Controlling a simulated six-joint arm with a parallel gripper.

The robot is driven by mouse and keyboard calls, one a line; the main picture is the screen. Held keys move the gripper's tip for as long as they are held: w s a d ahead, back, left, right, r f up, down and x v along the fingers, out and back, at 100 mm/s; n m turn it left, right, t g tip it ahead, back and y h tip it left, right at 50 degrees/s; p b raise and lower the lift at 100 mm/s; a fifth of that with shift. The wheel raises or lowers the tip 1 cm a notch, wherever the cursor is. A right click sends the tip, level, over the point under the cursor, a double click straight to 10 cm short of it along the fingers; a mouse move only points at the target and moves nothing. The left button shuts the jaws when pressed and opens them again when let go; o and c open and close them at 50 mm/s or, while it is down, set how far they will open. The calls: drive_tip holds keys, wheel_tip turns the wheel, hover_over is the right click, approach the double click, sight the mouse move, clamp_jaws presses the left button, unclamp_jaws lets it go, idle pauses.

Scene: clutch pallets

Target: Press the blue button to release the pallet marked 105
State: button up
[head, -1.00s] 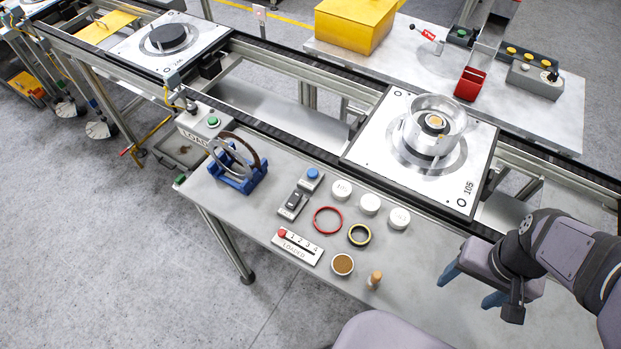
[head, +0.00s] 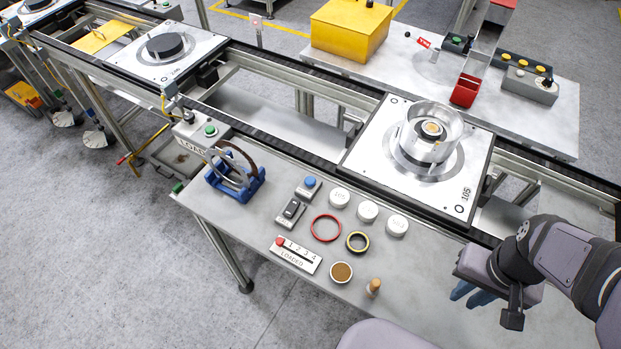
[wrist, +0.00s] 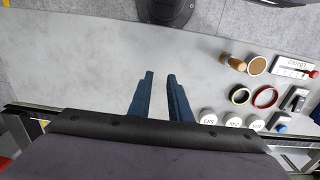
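The blue button (head: 310,182) sits on a small grey box near the table's back edge, beside a black rocker switch (head: 291,208). It also shows at the lower right of the wrist view (wrist: 281,129). My gripper (head: 472,293) is over the right part of the table, well right of the button. In the wrist view its two blue fingers (wrist: 160,98) are apart with nothing between them.
White round caps (head: 368,211), a red ring (head: 326,228), a yellow-black ring (head: 357,242), a brown-topped cup (head: 341,272) and a wooden-knobbed stamp (head: 374,287) lie between my gripper and the button. A blue rack (head: 236,182) stands left.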

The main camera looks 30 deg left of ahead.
clamp_jaws()
idle(0.8)
drive_tip(key=shift+a, duration=0.1)
idle(0.5)
